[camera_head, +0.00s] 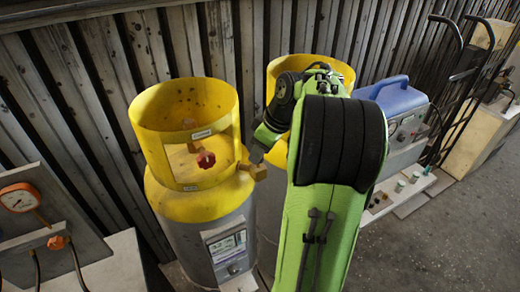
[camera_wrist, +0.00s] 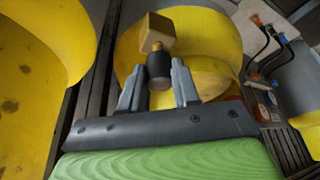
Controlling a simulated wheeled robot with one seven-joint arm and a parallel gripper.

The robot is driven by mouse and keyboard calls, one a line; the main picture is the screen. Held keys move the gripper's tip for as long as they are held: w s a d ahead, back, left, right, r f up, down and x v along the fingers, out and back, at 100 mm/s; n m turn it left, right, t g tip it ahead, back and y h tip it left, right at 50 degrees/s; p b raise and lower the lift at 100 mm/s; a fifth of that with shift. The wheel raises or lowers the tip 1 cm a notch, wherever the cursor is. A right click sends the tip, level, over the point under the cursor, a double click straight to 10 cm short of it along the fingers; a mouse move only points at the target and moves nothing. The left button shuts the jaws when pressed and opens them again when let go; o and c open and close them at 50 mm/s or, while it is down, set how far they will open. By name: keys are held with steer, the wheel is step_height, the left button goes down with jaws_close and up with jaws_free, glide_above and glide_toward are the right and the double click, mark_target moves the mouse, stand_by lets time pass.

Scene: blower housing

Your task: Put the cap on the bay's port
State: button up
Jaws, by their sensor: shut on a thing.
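My gripper (camera_wrist: 158,78) is shut on a black cylindrical cap (camera_wrist: 159,66), held between its two grey fingers in the wrist view. Just beyond the cap is a brass port (camera_wrist: 157,31) with a square block and a short neck. The cap lines up with this neck and appears to meet it; I cannot tell how far it is seated. In the head view the brass port (camera_head: 258,172) sticks out at the right side of a yellow-collared cylinder (camera_head: 185,185). My gripper (camera_head: 262,148) reaches it from the upper right, and the cap is not distinct there.
A second yellow-collared cylinder (camera_head: 285,68) stands behind my arm. A red valve knob (camera_head: 206,159) sits inside the nearer collar. A gauge panel (camera_head: 30,225) is at left, a blue-topped machine (camera_head: 392,105) at right.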

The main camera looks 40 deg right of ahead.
steer(key=shift+f+b, duration=0.95)
steer(key=shift+f, duration=0.2)
steer(key=o, duration=1.1)
steer(key=shift+r, duration=0.2)
steer(key=shift+p+v, duration=2.6)
steer(key=shift+v, duration=5.15)
